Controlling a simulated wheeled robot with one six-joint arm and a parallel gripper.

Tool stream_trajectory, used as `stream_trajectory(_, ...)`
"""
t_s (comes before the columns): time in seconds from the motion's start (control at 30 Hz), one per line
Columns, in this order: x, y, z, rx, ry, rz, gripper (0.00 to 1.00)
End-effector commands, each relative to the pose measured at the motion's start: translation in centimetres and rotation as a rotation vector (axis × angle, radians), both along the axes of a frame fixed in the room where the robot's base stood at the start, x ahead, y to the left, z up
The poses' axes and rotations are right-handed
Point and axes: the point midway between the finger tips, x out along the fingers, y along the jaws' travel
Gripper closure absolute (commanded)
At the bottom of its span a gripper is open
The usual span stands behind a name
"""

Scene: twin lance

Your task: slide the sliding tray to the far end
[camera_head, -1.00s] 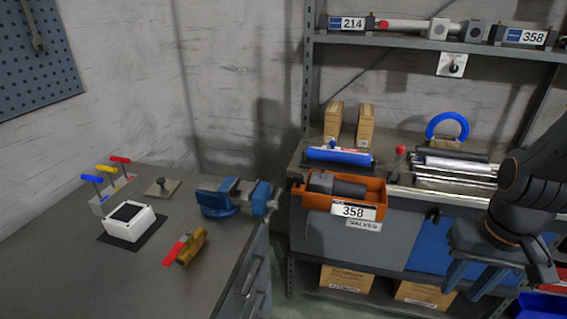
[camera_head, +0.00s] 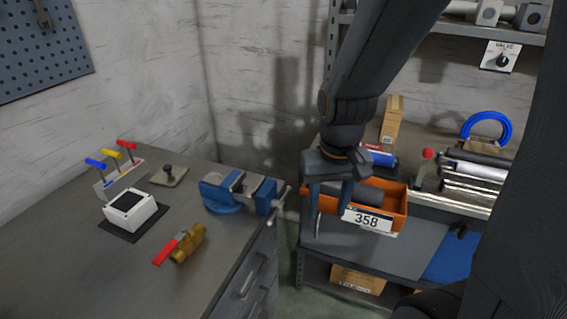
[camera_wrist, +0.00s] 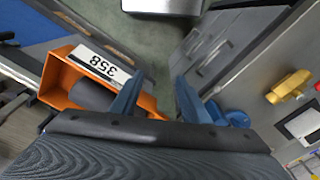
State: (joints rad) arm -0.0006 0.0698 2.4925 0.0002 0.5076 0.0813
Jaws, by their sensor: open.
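My gripper (camera_head: 331,222) hangs with open, empty fingers in front of the left end of an orange bin (camera_head: 396,226) marked 358. Its two blue-grey fingers (camera_wrist: 160,82) also show in the wrist view, with the orange bin (camera_wrist: 62,92) to their left. The bin holds a dark cylinder (camera_head: 369,193). No part is plainly marked as the sliding tray.
A workbench at left carries a blue vise (camera_head: 235,192), a brass valve with a red handle (camera_head: 187,243), a white box (camera_head: 130,210) and a small plate with a knob (camera_head: 170,176). Metal rods (camera_head: 470,185) lie right of the bin. The floor gap between bench and shelf is narrow.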

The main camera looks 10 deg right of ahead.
Motion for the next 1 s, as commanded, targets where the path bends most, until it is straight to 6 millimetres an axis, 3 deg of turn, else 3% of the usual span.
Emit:
stream_trajectory(0.1,3.9,0.0,2.9,0.008,0.017,-0.140,0.58)
stream_trajectory(0.3,9.8,0.5,6.7,0.017,0.051,-0.374,0.58)
stream_trajectory(0.47,12.2,0.6,8.2,0.018,0.068,-0.482,0.58)
stream_trajectory(0.63,12.6,0.6,7.2,0.017,0.074,-0.509,0.58)
stream_trajectory(1.0,12.5,0.4,2.0,0.017,0.074,-0.509,0.58)
